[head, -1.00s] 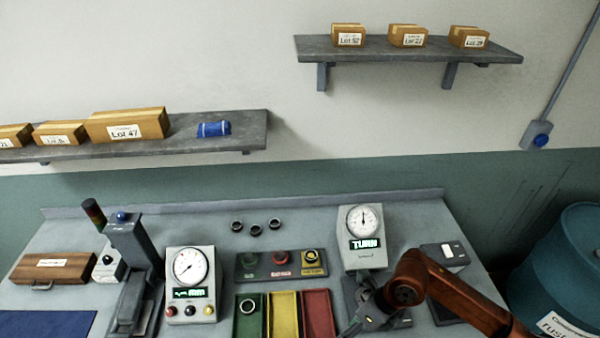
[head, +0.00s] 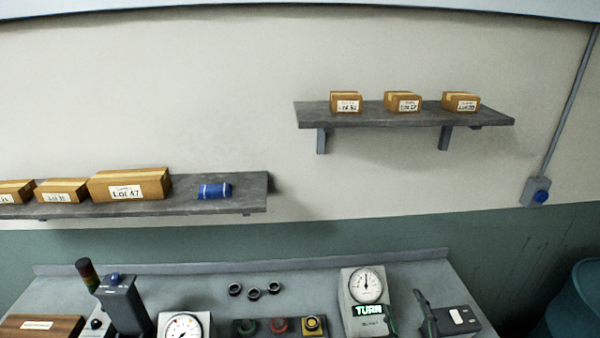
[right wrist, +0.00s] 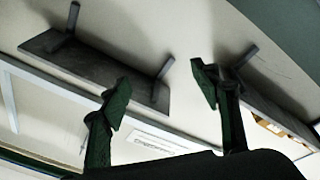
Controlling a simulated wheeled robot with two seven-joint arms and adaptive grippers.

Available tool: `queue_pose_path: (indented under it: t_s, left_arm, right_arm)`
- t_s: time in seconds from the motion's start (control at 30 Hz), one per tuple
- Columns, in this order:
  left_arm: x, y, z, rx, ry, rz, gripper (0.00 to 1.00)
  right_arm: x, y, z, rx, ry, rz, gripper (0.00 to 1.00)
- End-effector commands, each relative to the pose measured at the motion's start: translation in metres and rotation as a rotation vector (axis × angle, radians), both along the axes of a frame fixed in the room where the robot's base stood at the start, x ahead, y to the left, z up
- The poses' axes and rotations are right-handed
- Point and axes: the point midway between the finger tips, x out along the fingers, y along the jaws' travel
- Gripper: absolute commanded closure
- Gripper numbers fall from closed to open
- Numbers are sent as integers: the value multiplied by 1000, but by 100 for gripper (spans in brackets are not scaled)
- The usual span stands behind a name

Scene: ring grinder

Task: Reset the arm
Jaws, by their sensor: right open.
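My right gripper (head: 405,300) shows at the bottom of the head view, between the gauge unit reading "TURN" (head: 362,290) and a dark box with a white label (head: 457,318). Its fingers point up and stand apart, with nothing between them. In the right wrist view the gripper (right wrist: 162,92) is open and empty, its greenish fingertips against the wall and shelves. The rest of my right arm is out of the head view. My left gripper is not in view.
A left shelf (head: 240,200) and a right shelf (head: 400,118) hold boxes above. A blue drum (head: 585,300) stands at right.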

Motion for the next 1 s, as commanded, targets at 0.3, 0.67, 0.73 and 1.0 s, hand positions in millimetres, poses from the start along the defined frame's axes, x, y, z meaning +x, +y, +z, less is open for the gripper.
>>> queue_pose_path:
  t_s: [0.3,0.67,0.73,1.0]
  left_arm:
    - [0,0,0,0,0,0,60]
    - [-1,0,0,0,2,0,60]
    - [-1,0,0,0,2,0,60]
    - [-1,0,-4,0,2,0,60]
  right_arm:
    - [-65,-105,-195,339,618,-366,43]
    - [-195,-109,-326,538,1140,-545,43]
    - [-215,-106,-338,560,1210,-561,43]
    - [-264,-91,-389,610,1405,-592,43]
